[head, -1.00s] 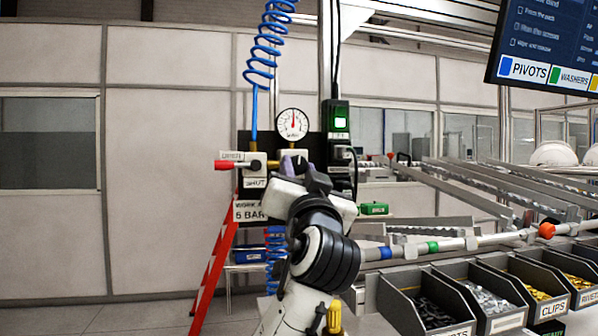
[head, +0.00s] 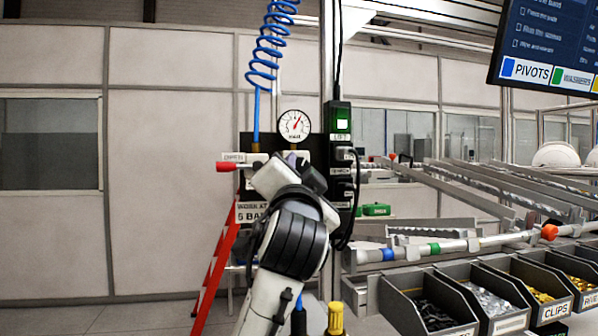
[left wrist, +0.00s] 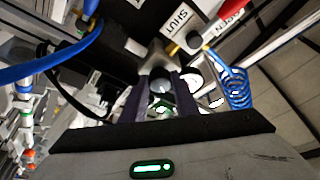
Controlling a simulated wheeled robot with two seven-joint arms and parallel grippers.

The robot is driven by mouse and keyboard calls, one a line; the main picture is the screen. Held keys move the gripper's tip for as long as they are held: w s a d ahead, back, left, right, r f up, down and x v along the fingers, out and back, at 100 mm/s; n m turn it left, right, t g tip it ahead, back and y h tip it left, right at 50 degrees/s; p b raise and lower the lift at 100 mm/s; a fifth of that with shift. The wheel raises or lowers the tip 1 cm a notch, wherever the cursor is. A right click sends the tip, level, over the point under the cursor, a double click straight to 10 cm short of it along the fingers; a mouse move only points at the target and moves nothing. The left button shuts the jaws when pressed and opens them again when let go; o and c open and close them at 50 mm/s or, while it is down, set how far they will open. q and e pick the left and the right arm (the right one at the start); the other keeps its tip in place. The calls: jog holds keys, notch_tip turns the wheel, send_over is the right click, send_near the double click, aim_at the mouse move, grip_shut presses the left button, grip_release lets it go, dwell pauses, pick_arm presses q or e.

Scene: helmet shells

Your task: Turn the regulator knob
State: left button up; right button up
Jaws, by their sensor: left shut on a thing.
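My left gripper (head: 285,172) is at the regulator, on the dark panel under the round white gauge (head: 294,125). The gripper and wrist hide the knob in the head view. The gauge needle points up and to the right. A sign below reads "WORK AT 5 BAR" (head: 250,212), partly covered by my arm. My right gripper is not in view.
A red valve handle (head: 228,166) sticks out left of the regulator. A blue coiled hose (head: 264,55) hangs above. A black power strip (head: 341,150) with cables is close on the right.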

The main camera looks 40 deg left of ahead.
pick_arm(q)
jog(key=o, duration=1.1)
jog(key=shift+c, duration=0.2)
jog(key=b+v, duration=0.2)
jog(key=v, duration=0.8)
jog(key=shift+s+f, duration=0.1)
